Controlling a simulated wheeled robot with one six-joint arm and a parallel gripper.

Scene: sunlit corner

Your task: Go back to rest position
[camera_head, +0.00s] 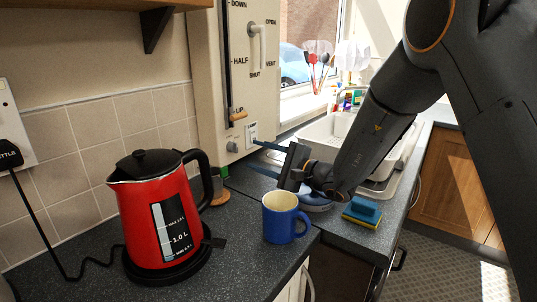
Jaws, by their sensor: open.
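My gripper (268,158) is at the end of my dark arm, which comes in from the upper right. Its two thin blue-grey fingers point left, towards the panel with the lever and switch. The fingers are apart with nothing between them. A white rocker switch (252,132) on the panel is close to the upper fingertip; I cannot tell whether they touch. A blue mug (281,222) stands upright on the counter below and in front of the gripper.
A red kettle (160,222) stands on its base at the left, its cord running to the wall socket (10,130). A sponge (363,211) lies right of the mug. The counter's front edge runs near the mug.

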